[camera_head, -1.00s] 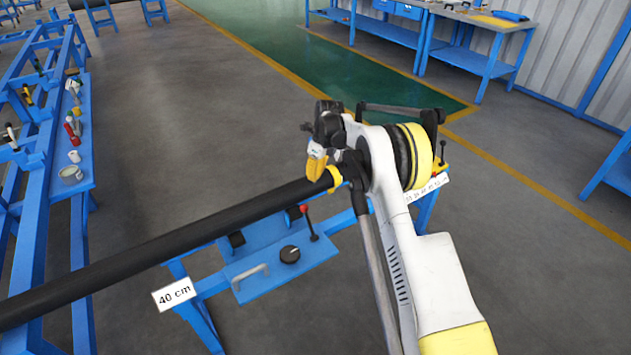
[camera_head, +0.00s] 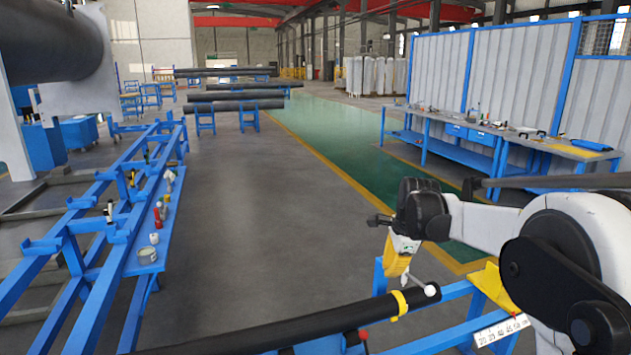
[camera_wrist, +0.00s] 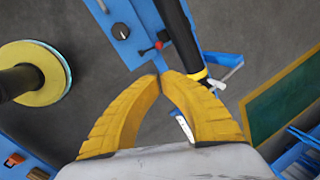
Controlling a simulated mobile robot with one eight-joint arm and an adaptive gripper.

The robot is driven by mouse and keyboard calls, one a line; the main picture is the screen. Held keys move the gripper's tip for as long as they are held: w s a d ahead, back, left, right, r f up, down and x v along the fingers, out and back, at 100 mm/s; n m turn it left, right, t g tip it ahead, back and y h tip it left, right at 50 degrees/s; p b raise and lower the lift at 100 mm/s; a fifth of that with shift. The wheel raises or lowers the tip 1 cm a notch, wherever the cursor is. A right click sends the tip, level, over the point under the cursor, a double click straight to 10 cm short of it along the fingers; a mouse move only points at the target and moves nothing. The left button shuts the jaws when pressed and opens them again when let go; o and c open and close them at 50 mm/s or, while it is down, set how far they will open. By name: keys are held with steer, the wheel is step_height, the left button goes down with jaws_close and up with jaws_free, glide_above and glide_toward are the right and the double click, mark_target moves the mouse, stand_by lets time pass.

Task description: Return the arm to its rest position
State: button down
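My gripper (camera_head: 399,278), with yellow ribbed fingers on a black wrist, hangs fingers-down above the end of a black pipe (camera_head: 300,328) in the head view. Its fingers also show in the wrist view (camera_wrist: 161,76), curved in with their tips together and nothing between them. My white and black arm reaches in from the right side of the head view, bent. A yellow band (camera_head: 399,304) circles the pipe near its end, and a white ball-like piece (camera_head: 432,290) shows at that end. The gripper looks clear of the pipe.
A blue stand (camera_head: 455,308) with a ruler-like plate (camera_head: 502,330) supports the pipe. A blue rack (camera_head: 100,250) with small tools stands on the left. Blue workbenches (camera_head: 480,150) line the right wall. The grey floor (camera_head: 270,190) between is open.

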steer(key=s+r+n+t, duration=0.1)
steer(key=s+r+n, duration=0.55)
steer(key=s, duration=0.55)
steer(key=s+f+n+t, duration=0.1)
steer(key=s+n, duration=0.4)
steer(key=s, duration=0.6)
steer(key=s+f+n+t+h, duration=0.1)
steer(key=s+f+n+t, duration=0.1)
steer(key=s+n, duration=0.4)
steer(key=s, duration=0.5)
steer(key=shift+s+a+f, duration=0.3)
steer(key=shift+s+a, duration=0.05)
steer(key=shift+s, duration=0.05)
